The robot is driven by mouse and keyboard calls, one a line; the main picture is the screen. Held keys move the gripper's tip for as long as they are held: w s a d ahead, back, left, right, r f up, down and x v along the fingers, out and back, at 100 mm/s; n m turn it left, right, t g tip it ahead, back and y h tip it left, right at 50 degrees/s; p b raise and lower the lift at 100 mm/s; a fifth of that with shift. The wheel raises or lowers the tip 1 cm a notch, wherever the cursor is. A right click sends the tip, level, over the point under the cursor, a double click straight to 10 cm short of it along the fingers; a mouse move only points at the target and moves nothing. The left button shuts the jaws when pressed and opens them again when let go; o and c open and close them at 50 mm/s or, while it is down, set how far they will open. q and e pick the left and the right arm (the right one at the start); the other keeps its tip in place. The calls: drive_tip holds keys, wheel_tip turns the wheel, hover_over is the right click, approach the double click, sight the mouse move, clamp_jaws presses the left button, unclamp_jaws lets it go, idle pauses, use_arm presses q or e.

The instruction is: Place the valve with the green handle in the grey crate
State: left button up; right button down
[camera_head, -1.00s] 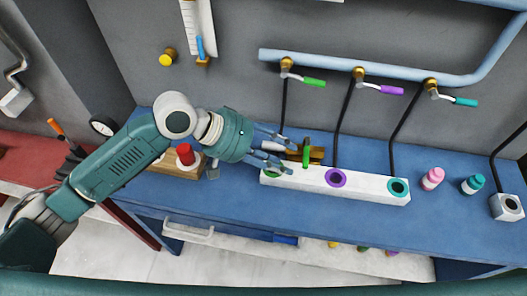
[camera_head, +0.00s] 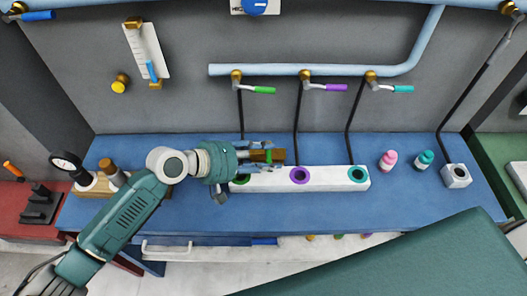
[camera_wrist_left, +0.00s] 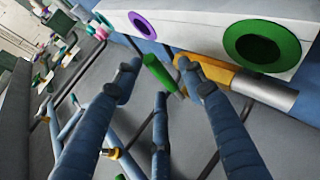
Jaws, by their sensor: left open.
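The loose valve, with a brass body (camera_head: 262,156) and a green handle, lies on the blue table behind the white block, partly hidden by my left gripper. In the left wrist view, its green handle (camera_wrist_left: 157,72) shows between the fingertips, with the brass body and a silver end to the right. My left gripper (camera_head: 274,154) is open, its fingers on either side of the valve; contact is unclear. In the wrist view, its fingertips (camera_wrist_left: 160,72) are apart. The grey crate and my right gripper are not in view.
A white block (camera_head: 325,179) with green, purple and teal rings stands at the valve's near side. Pink (camera_head: 388,160) and teal (camera_head: 424,160) bottles stand to its right. Pipe-mounted valves, one with a green handle (camera_head: 263,90), hang above. A wooden block (camera_head: 96,187) stands left.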

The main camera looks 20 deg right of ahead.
use_arm(q)
drive_tip(key=shift+x, duration=0.95)
drive_tip(key=shift+a, duration=0.1)
clamp_jaws()
drive_tip(key=shift+r, duration=0.15)
